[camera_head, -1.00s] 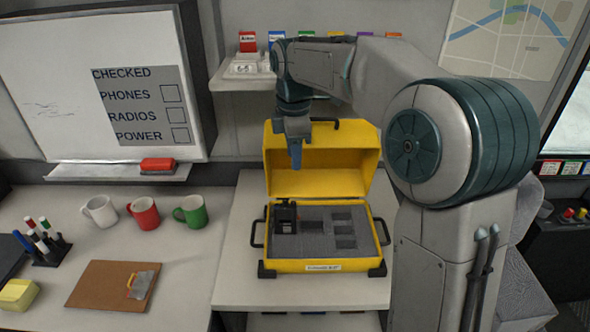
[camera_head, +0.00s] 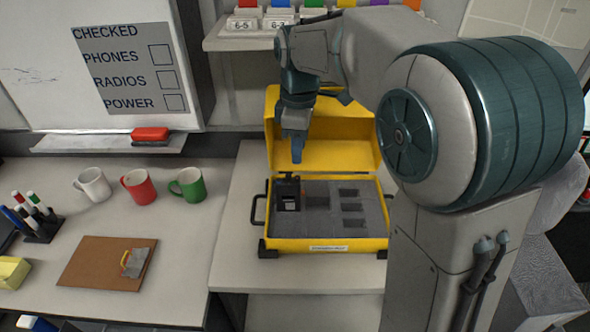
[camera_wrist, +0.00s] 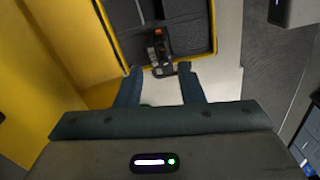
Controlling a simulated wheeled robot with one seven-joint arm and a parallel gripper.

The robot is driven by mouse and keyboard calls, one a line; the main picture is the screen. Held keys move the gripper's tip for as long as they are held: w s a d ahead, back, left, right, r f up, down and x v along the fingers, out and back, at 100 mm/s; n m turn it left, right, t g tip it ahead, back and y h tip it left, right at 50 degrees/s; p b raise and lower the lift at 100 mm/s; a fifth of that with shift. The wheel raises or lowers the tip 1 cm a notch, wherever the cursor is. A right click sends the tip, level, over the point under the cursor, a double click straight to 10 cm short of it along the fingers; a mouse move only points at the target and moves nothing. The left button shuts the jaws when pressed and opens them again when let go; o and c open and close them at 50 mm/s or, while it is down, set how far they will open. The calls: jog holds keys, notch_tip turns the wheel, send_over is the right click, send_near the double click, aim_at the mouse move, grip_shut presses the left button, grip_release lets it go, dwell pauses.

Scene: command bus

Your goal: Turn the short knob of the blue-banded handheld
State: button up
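A black handheld (camera_head: 288,196) stands in the left part of the grey foam inside the open yellow case (camera_head: 276,246). Its blue band and short knob cannot be made out. In the wrist view the handheld (camera_wrist: 158,50) shows small orange and red details and lies just beyond and between my fingertips. My gripper (camera_head: 297,158) points down just above the handheld's top in the head view. In the wrist view my gripper (camera_wrist: 159,69) has its two fingers apart, with nothing visibly held.
The case's yellow lid (camera_head: 345,135) stands raised behind my gripper. A shelf (camera_head: 225,40) with numbered boxes is above. White, red (camera_head: 138,187) and green mugs, a clipboard (camera_head: 85,262) and a pen holder (camera_head: 42,228) are on the left desk. The foam's right side has empty slots.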

aim_at(297, 177)
notch_tip(297, 177, down, 7)
jog(key=shift+a+f, duration=0.1)
jog(key=shift+f, duration=0.1)
grip_shut()
